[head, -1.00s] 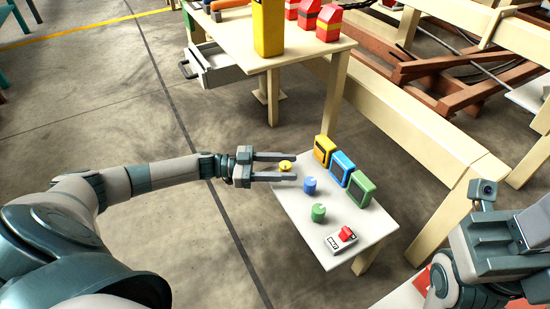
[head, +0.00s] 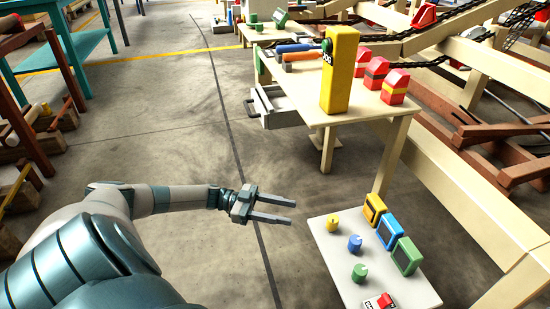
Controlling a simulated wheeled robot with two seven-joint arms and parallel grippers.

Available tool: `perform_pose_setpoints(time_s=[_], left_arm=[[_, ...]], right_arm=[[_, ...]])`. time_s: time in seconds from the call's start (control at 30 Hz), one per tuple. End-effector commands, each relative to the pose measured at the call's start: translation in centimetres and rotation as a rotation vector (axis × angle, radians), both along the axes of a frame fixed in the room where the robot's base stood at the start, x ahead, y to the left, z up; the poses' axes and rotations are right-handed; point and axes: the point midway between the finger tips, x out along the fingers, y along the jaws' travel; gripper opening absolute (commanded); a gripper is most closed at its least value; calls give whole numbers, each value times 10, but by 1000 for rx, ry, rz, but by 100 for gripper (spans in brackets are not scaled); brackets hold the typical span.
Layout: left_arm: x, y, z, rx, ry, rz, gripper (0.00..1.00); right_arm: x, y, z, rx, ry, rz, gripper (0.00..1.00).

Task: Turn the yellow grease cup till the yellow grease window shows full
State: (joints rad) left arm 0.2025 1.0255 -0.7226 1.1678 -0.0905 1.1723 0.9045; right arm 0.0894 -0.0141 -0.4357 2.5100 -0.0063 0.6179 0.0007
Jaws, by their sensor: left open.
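The yellow grease cup (head: 333,225) stands on a low white table (head: 322,252), nearest its far left corner. The yellow grease window (head: 374,208) stands behind it to the right, a yellow-framed box with a dark face; its fill level is too small to read. My left gripper (head: 291,212) is open and empty, its two fingers pointing right. It is to the left of the yellow cup, apart from it and off the table's edge. My right gripper is out of view.
On the same table are a blue cup (head: 355,243) and a green cup (head: 360,273), a blue window (head: 391,229), a green window (head: 406,256) and a red-topped switch box (head: 380,302). A workbench (head: 300,101) with an open drawer (head: 285,106) stands behind.

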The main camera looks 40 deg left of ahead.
Motion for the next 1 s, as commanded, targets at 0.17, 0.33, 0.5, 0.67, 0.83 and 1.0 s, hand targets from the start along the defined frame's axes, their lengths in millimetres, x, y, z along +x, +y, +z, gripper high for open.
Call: perform_pose_setpoints(time_s=[0.17,0.33,0.5,0.67,0.83,1.0], left_arm=[[-9,17,0,0,1,1,46],[-12,22,0,0,1,0,46],[-13,22,0,0,1,0,46],[-12,22,0,0,1,0,46],[-12,22,0,0,1,0,46],[-12,16,0,-8,-6,-4,46]], right_arm=[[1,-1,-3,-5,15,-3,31],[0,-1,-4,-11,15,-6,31],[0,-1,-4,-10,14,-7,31],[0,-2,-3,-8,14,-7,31],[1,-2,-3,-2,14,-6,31],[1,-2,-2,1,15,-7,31]])
